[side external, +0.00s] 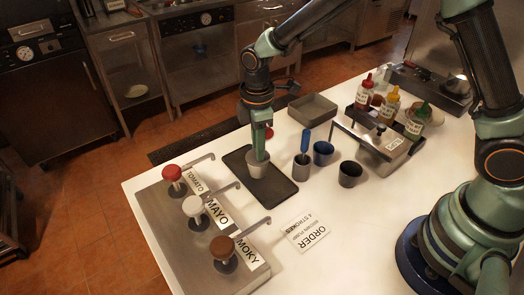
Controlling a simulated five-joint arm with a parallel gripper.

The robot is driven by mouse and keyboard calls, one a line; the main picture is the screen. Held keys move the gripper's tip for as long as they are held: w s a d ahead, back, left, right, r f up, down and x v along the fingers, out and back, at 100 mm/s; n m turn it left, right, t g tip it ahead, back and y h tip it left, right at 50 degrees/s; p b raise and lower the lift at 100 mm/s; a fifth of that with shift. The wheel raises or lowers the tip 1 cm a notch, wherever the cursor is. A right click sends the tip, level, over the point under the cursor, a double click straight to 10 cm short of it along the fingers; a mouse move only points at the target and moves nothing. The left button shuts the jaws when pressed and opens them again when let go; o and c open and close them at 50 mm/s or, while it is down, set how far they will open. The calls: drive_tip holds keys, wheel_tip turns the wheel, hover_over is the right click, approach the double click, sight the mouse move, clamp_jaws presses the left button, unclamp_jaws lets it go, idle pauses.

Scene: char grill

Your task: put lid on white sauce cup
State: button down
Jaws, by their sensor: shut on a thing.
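The white sauce cup (257,169) stands upright at the dark tray (281,190), toward the tray's middle. My gripper (259,157) points straight down, with its fingertips at the cup's top. It is shut and looks closed on the cup's upper part, which the fingers partly hide. I cannot make out a separate lid in this view.
Three pumps, red (172,173), white (193,206) and brown (222,248), stand at the left. A cup with a blue-handled tool (302,168), a blue cup (322,154) and a dark cup (350,174) stand right of the tray. Sauce bottles (389,107) are behind.

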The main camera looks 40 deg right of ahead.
drive_tip(key=c, duration=0.7)
unclamp_jaws()
drive_tip(key=shift+o, duration=0.2)
wheel_tip(320, 180, up, 19)
idle(0.4)
drive_tip(key=s+d+m+t, duration=0.5)
drive_tip(key=s+d+m, duration=0.8)
drive_tip(key=d+m, duration=0.1)
drive_tip(key=shift+d+f+t, duration=0.2)
drive_tip(key=shift+f+t, duration=0.1)
drive_tip(key=shift+f, duration=0.1)
